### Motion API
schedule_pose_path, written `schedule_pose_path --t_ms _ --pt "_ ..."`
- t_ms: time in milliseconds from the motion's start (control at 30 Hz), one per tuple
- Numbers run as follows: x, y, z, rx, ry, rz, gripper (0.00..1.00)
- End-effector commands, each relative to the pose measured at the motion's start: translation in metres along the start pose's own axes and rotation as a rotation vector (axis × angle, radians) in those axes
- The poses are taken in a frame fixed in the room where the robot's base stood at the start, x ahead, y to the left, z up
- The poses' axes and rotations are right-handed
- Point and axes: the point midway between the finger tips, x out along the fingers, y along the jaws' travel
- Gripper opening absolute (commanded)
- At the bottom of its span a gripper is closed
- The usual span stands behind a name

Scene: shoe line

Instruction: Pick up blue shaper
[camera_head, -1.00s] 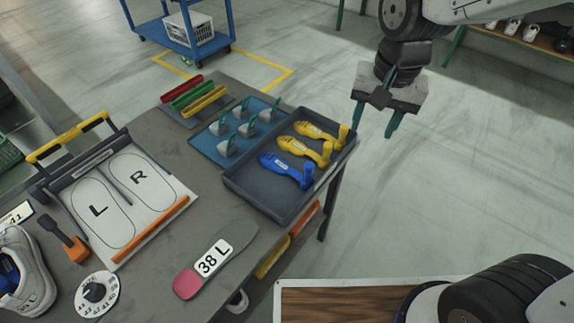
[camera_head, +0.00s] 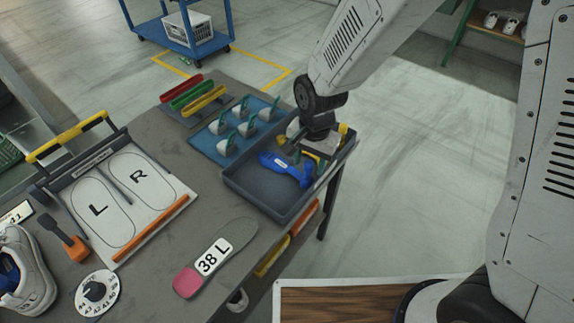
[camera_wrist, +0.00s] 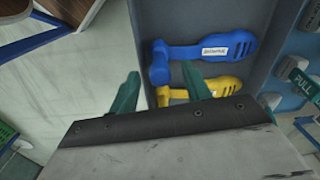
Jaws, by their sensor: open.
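The blue shaper (camera_head: 284,167) lies in the dark grey tray (camera_head: 252,192), nearest the front of the row. It also shows in the wrist view (camera_wrist: 205,50), lying lengthwise with a white label. A yellow shaper (camera_wrist: 222,87) lies beside it; in the head view the yellow ones are mostly hidden behind my arm. My gripper (camera_wrist: 160,88) is open, its two green fingers apart. In the wrist view the fingertips are near the yellow shaper and the heel end of the blue one, with nothing held. In the head view my gripper is over the tray's back part.
A blue mat (camera_head: 207,145) with several green-handled pieces adjoins the tray's left side. Red, green and yellow bars (camera_head: 186,93) lie beyond it. An insole marked 38 L (camera_head: 215,258) lies in front.

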Motion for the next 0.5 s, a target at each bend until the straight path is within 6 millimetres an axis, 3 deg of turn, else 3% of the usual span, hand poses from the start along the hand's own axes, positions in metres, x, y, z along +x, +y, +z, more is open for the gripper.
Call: schedule_pose_path --t_ms 133,367,500 --pt "0.0136 0.0002 -0.0001 0.0 0.0 0.001 0.48" --pt "0.0145 -0.0002 -0.0001 -0.001 0.001 -0.001 0.48" --pt "0.0144 -0.0001 -0.0001 -0.001 0.001 -0.001 0.12"
